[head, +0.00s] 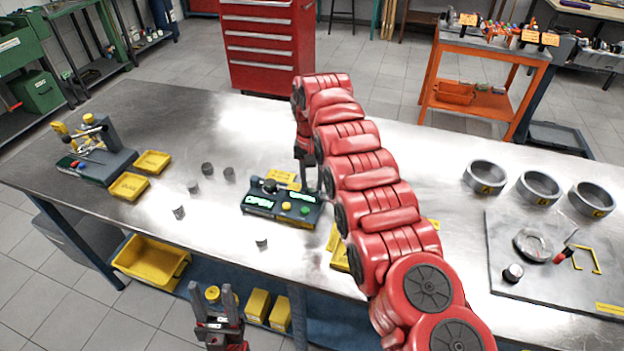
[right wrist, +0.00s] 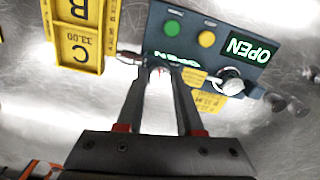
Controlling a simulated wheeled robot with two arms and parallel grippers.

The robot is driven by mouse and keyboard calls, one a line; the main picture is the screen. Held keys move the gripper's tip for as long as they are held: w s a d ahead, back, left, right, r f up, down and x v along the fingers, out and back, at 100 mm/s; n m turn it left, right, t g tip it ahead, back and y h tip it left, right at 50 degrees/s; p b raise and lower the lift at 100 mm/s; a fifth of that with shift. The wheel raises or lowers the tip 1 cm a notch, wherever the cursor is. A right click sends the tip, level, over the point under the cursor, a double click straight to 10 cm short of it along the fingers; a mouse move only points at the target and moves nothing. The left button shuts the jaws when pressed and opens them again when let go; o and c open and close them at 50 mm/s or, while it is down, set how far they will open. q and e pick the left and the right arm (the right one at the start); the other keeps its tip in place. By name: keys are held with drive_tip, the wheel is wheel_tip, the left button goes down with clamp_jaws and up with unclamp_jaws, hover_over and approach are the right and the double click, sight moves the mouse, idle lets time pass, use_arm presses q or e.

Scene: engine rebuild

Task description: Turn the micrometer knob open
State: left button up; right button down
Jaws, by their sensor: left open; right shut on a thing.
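The dark gauge box (head: 281,216) stands mid-table with two green displays reading OPEN, a yellow button and a green button. My right gripper (head: 307,186) points down at its back right edge. In the right wrist view my right gripper (right wrist: 158,68) is shut on the micrometer knob (right wrist: 131,57), a small metallic part at the box's edge, mostly hidden by the fingertips. A separate dark round part with a pale top (right wrist: 232,83) sits near the other display. My left gripper (head: 218,322) is open and empty, low in front of the table.
Small grey cylinders (head: 207,168) stand left of the box. Yellow labelled trays (right wrist: 82,35) lie beside it. A fixture (head: 95,150) stands far left. Grey rings (head: 484,177) and a plate (head: 505,275) are at the right. My right arm crosses the middle.

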drive_tip(key=m, duration=0.5)
drive_tip(key=shift+r+m, duration=0.1)
drive_tip(key=shift+m, duration=2.3)
drive_tip(key=c, duration=0.5)
unclamp_jaws()
drive_tip(key=shift+c, duration=0.2)
